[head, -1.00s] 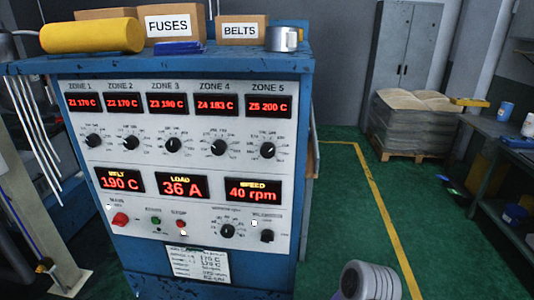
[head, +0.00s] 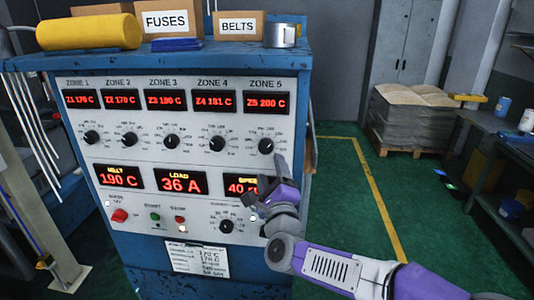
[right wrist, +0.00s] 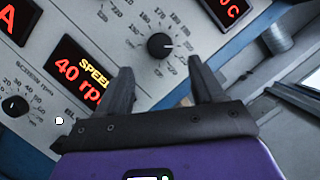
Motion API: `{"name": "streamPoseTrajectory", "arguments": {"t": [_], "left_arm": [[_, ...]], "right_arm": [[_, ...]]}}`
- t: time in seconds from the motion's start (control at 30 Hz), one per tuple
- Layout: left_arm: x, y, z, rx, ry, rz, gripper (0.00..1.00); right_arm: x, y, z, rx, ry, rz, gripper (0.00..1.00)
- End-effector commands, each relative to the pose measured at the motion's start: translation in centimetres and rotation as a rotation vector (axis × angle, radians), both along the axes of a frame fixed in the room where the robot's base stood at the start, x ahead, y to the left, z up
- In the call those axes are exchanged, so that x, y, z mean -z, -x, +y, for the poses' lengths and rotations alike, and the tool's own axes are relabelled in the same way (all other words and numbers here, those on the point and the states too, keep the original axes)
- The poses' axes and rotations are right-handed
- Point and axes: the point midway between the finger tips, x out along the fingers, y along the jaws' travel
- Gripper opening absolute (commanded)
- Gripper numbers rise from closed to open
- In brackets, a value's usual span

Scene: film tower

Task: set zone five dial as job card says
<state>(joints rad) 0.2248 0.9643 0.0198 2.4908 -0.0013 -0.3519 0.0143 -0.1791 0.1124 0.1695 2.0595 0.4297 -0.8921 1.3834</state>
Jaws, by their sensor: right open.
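The zone five dial (head: 266,146) is a black knob on the white control panel, below the red display reading Z5 200 C (head: 267,103). It also shows in the right wrist view (right wrist: 160,46), with its pale pointer toward the right of that picture. My right gripper (head: 278,165) is just below the dial in the head view. In the right wrist view its two fingers (right wrist: 163,80) are apart and empty, with the dial beyond the gap between them, not touched. The job card (head: 197,259) hangs low on the cabinet; its writing is too small to read surely. My left gripper is not in view.
Other zone dials (head: 217,144) sit in a row to the left. My right arm covers part of the speed display (head: 240,184) and lower right controls. Boxes (head: 239,26), a yellow roll (head: 90,32) and a metal mug (head: 280,35) stand on top.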

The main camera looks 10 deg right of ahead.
Motion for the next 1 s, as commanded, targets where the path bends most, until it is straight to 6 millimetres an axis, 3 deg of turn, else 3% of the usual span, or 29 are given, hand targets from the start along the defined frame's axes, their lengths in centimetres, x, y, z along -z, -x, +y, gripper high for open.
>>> {"name": "streamPoseTrajectory", "arguments": {"t": [0.5, 0.93, 1.0], "left_arm": [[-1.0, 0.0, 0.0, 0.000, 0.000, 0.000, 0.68], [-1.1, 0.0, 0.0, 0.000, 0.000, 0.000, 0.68], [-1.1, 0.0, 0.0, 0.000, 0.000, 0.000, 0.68]], "right_arm": [[-1.5, -6.3, -0.5, 0.000, -0.005, -0.002, 0.67], [-1.6, -7.2, -0.6, -0.001, -0.003, -0.002, 0.67], [-1.6, -7.2, -0.6, -0.001, -0.003, -0.002, 0.56]]}}
